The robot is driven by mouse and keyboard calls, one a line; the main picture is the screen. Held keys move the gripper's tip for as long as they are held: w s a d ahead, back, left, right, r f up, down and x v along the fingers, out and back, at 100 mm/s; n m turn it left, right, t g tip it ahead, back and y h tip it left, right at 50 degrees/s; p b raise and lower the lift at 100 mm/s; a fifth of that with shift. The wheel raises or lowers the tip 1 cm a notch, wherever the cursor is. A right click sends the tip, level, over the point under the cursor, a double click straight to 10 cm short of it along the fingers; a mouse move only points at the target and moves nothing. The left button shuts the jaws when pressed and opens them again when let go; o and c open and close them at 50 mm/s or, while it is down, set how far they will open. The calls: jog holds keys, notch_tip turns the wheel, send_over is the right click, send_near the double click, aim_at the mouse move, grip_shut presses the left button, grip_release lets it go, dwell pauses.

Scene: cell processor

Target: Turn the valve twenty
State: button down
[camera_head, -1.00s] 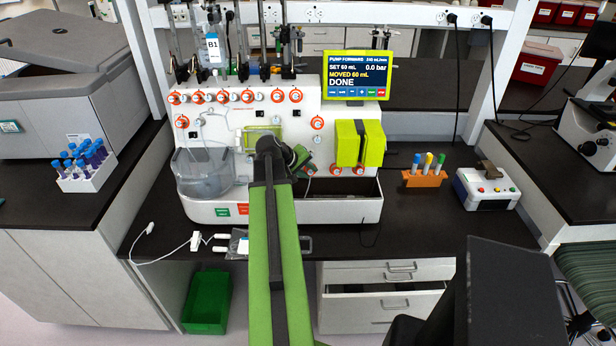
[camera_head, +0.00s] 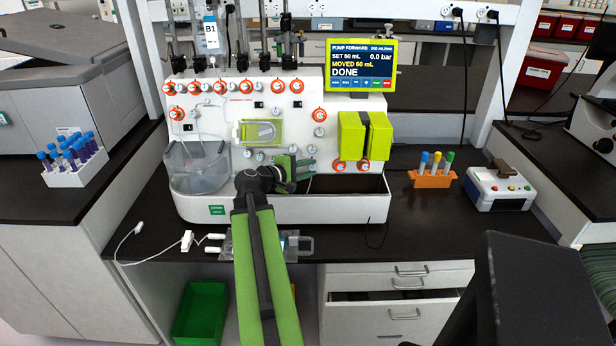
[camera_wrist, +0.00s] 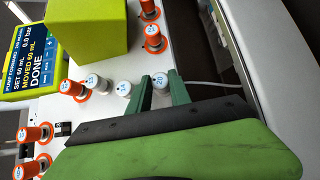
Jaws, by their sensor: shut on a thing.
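The cell processor (camera_head: 240,95) is a white machine with rows of orange and white valve knobs on its front. In the wrist view, my gripper (camera_wrist: 160,84) has its two green fingers on either side of a small white knob (camera_wrist: 160,79), shut on it. The blue number on that knob is too blurred to read for certain. In the head view, my gripper (camera_head: 294,168) is at the lower middle of the front panel, and the gripped knob cannot be made out there. Another white knob (camera_wrist: 123,88) is just left of the fingers in the wrist view.
Orange-ringed knobs (camera_wrist: 72,88) and a yellow-green block (camera_wrist: 90,30) are near the gripper. The screen (camera_head: 361,65) reads DONE. A clear vessel (camera_head: 197,165) is left of my arm. An orange tube rack (camera_head: 433,178) stands on the counter to the right.

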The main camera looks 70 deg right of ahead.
jog(key=shift+n+h+b, duration=0.3)
jog(key=shift+n+b, duration=0.1)
jog(key=shift+n, duration=0.1)
jog(key=c, duration=1.2)
grip_release()
jog(key=shift+f, duration=0.1)
